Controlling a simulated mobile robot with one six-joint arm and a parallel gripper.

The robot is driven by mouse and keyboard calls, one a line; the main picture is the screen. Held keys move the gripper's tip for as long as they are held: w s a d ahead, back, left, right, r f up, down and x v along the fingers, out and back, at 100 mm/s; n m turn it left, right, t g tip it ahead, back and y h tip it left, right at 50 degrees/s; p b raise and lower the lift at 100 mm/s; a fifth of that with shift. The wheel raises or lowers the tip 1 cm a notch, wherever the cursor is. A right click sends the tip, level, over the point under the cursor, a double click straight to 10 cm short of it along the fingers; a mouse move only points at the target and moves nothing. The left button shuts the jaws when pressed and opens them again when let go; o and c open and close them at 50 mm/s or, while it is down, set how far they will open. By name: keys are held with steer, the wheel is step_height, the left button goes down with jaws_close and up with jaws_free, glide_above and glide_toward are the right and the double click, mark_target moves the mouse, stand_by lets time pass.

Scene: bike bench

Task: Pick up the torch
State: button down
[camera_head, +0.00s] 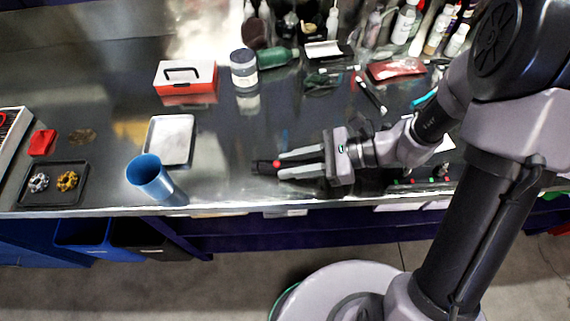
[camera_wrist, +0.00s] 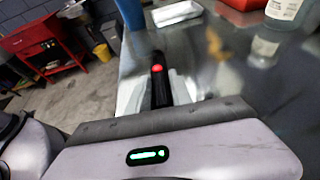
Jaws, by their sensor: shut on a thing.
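The torch (camera_head: 264,167) is a dark, slim body with a red spot. It lies between the fingertips of my gripper (camera_head: 282,164), near the front edge of the bench. In the wrist view the torch (camera_wrist: 158,87) points away from my palm, with the red spot on top, between the two pale fingers. My gripper is shut on it. Whether the torch touches the bench top or is just above it, I cannot tell.
A blue cup (camera_head: 149,178) and a white tray (camera_head: 170,140) stand to the left. A red-and-white box (camera_head: 185,78) and a lidded jar (camera_head: 244,70) are behind. Bottles and tools crowd the back right. The metal bench top (camera_head: 225,150) around the torch is mostly clear.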

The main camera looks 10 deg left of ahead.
mark_target(293, 164)
steer(key=shift+r, duration=0.1)
step_height(293, 164, up, 4)
steer(key=p, duration=0.2)
steer(key=shift+d+p, duration=0.1)
steer(key=shift+p, duration=0.3)
steer(key=s+d+p, duration=0.4)
steer(key=s+d, duration=0.5)
steer(key=d, duration=0.3)
steer(key=shift+s+d+r, duration=0.3)
steer(key=shift+d+r, duration=0.05)
steer(key=shift+r, duration=0.05)
